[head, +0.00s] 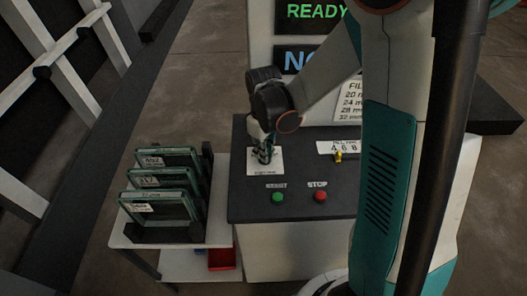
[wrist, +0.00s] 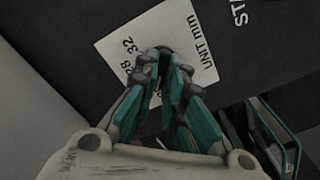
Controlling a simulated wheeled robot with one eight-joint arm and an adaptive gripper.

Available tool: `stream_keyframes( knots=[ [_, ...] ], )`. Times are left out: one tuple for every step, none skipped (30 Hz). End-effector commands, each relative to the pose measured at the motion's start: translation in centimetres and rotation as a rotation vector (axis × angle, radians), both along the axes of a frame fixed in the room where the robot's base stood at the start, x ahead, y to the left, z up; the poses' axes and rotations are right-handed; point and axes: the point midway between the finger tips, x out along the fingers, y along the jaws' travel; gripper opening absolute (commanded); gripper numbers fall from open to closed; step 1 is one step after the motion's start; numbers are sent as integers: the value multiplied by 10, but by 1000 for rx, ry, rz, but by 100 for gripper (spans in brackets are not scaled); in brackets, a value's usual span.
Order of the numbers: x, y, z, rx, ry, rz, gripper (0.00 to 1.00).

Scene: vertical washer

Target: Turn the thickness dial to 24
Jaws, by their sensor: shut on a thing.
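The thickness dial's white plate (head: 252,168) lies on the dark console top; it also shows in the wrist view (wrist: 181,28), where "28", "32" and "UNIT mm" can be read. My gripper (head: 264,157) points down onto the middle of this plate. In the wrist view the fingers (wrist: 165,62) are closed in on the dial's dark knob (wrist: 163,50). Most of the knob is hidden by the fingertips. I cannot tell which number it points to.
A green start button (head: 278,197) and a red stop button (head: 320,197) sit in front of the dial. A small yellow knob (head: 338,157) is to the right. The upper screen (head: 315,11) reads READY.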

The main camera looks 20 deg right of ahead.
Motion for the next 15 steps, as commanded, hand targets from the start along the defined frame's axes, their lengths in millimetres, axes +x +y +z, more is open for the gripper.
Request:
stream_keyframes(
  knots=[
    [0, 0, -1, 0, 0, -37, 0],
    [0, 0, -1, 0, 0, -62, 0],
    [0, -1, -1, 0, 0, -95, 0],
    [0, -1, -1, 0, 0, -120, 0],
    [0, -1, -1, 0, 0, -144, 0],
    [0, -1, -1, 0, 0, -176, 0],
    [0, -1, -1, 0, 0, -199, 0],
    [0, -1, -1, 0, 0, -222, 0],
    [0, -1, -1, 0, 0, -252, 0],
    [0, -1, -1, 0, 0, -274, 0],
    [0, -1, -1, 0, 0, -295, 0],
    [0, -2, -1, 0, 0, -321, 0],
    [0, -2, -1, 0, 0, -340, 0],
    [0, -2, -1, 0, 0, -358, 0],
    [0, -2, 0, 0, 0, -379, 0]
  ],
)
